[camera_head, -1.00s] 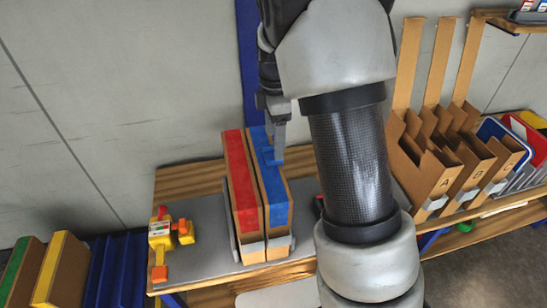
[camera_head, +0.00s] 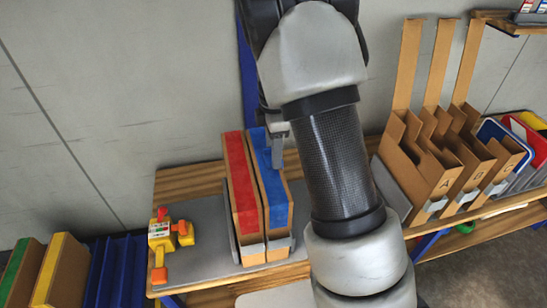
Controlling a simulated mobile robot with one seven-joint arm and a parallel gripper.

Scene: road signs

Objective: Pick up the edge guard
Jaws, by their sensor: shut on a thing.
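Two tall, narrow cardboard pieces stand side by side on the bench, one with a red top strip (camera_head: 241,180) and one with a blue top strip (camera_head: 271,196). I take the blue-topped one to be the edge guard, though no label shows. My gripper (camera_head: 277,160) points down at the far part of the blue strip, from its right side. Only one finger shows clearly. The grip itself is hidden, and I cannot see a gap under the piece.
A yellow and orange tool (camera_head: 165,238) lies on the grey mat (camera_head: 200,215) at left. Lettered cardboard holders (camera_head: 440,170) stand at right. Blue dividers (camera_head: 115,270) and more strip-topped cardboard pieces (camera_head: 55,270) are at lower left. My arm hides the bench's middle.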

